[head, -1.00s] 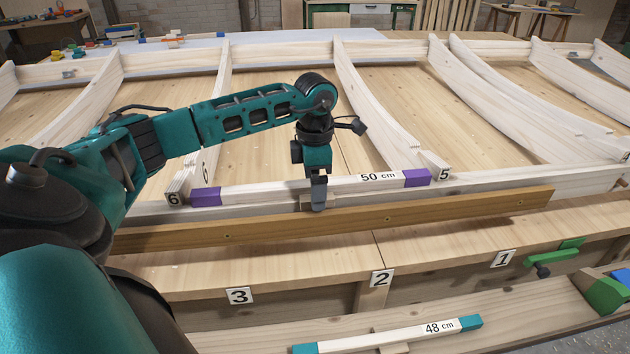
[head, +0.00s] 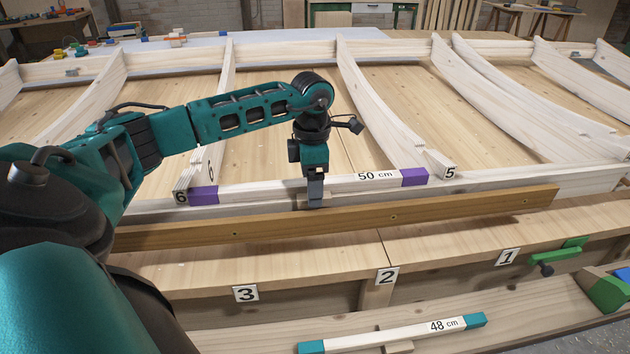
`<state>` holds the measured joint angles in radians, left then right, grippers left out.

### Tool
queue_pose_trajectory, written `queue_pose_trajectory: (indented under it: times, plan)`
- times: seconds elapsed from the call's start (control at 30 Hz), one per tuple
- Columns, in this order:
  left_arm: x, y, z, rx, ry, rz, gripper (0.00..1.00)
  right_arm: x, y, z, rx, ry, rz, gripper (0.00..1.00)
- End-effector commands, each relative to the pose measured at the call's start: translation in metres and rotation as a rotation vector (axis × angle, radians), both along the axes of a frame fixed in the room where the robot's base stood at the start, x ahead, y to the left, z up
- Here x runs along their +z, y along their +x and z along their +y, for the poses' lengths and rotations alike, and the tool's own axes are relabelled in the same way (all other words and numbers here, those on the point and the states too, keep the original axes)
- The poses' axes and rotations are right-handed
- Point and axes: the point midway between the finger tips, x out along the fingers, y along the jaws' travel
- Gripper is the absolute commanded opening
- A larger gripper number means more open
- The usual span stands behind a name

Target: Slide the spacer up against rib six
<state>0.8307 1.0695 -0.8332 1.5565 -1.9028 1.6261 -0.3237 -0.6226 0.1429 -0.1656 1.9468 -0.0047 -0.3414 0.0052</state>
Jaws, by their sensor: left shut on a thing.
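The spacer is a white bar marked 50 cm with purple ends (head: 340,182). It lies along the pale front rail between rib six (head: 210,130) and rib five (head: 375,110). Its left purple end is right at the block labelled 6 (head: 181,197), with no clear gap showing; I cannot tell if they press together. A gap shows between its right purple end and the block labelled 5 (head: 450,172). My right gripper is not in view.
A brown batten (head: 400,218) runs in front of the rail. A teal-ended 48 cm bar (head: 395,332) lies on the lower ledge. A green clamp (head: 555,256) sits near label 1. Bare boards (head: 285,130) fill the bays behind.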

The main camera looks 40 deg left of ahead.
Motion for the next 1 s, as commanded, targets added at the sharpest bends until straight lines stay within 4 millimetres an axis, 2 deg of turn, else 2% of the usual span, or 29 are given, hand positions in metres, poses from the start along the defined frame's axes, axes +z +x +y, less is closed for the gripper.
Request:
queue_pose_trajectory:
  times: [0.23, 0.27, 0.47, 0.77, 0.87, 1.0]
  plan:
    - [0.000, 0.000, 0.001, 0.000, 0.000, 0.000, 0.42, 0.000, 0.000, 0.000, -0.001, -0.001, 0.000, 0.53]
    - [0.000, 0.000, 0.001, 0.000, 0.000, 0.000, 0.81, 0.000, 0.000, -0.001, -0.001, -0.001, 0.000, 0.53]
    - [0.000, 0.000, 0.000, 0.000, 0.000, 0.000, 1.00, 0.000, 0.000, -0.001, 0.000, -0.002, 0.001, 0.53]
    - [0.005, 0.000, 0.000, 0.000, 0.000, -0.002, 1.00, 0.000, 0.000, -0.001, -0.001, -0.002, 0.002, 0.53]
    - [0.017, 0.001, 0.000, -0.001, 0.000, -0.004, 1.00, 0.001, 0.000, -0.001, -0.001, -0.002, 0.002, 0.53]
    - [0.046, 0.001, 0.000, 0.000, -0.001, -0.006, 1.00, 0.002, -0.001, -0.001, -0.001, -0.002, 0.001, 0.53]
